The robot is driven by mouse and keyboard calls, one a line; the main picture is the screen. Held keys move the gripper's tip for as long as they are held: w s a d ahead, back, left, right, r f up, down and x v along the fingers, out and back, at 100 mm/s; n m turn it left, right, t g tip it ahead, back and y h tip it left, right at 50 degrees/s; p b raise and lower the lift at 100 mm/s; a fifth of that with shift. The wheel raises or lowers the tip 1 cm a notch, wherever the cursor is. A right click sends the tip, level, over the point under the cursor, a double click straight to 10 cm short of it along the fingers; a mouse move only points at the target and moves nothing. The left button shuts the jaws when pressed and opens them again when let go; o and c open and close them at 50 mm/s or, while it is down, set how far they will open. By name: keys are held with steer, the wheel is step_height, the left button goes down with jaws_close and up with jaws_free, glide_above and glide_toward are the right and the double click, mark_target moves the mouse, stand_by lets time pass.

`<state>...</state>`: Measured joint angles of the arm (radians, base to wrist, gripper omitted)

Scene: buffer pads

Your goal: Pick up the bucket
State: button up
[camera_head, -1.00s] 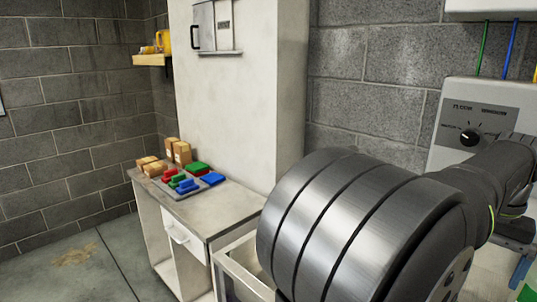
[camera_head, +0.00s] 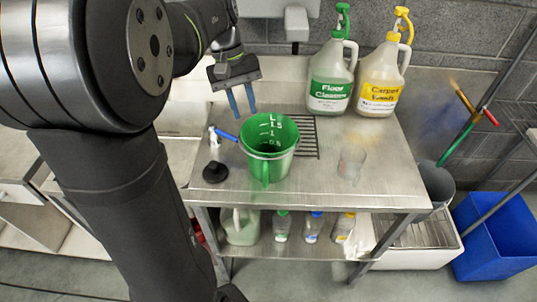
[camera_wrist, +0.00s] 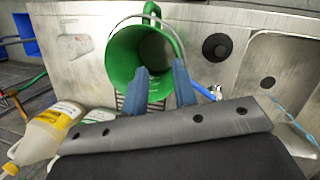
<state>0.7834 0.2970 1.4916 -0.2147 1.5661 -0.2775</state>
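A green bucket (camera_head: 268,160) with white measuring marks inside stands upright on the steel table (camera_head: 330,195). Its open mouth faces up. In the camera_wrist view the bucket (camera_wrist: 122,62) is tilted in the picture, and its handle loop shows at its far rim. My gripper (camera_head: 244,114) is above and behind the bucket, near its back left rim in the camera_head view. Its two blue fingers point down and are apart, with nothing between them. In the camera_wrist view the fingers (camera_wrist: 160,67) overlap the near part of the bucket. I cannot tell their exact height above it.
A green-labelled jug (camera_head: 329,78) and a yellow-labelled jug (camera_head: 381,80) stand behind right. A blue tap lever (camera_head: 227,136) and black stopper (camera_head: 215,172) are left. A grey bucket (camera_head: 436,184) and blue bin (camera_head: 500,240) stand farther right.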

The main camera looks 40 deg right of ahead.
steer(key=a+f+n+g+h, duration=0.3)
steer(key=a+f+n+g, duration=0.1)
steer(key=a+f+n, duration=0.3)
steer(key=n+h, duration=0.8)
steer(key=n, duration=0.1)
glide_toward(265, 187)
steer(key=shift+g, duration=0.3)
steer(key=x, duration=0.4)
steer(key=shift+w+d+r, duration=0.1)
steer(key=shift+w+d, duration=0.05)
steer(key=shift+d, duration=0.3)
steer(key=shift+r+x, duration=0.1)
steer(key=shift+x, duration=1.2)
steer(key=shift+r+x, duration=0.15)
steer(key=shift+x, duration=1.2)
steer(key=shift+w+d, duration=0.1)
steer(key=shift+d, duration=0.05)
steer(key=shift+c, duration=0.3)
jaws_close()
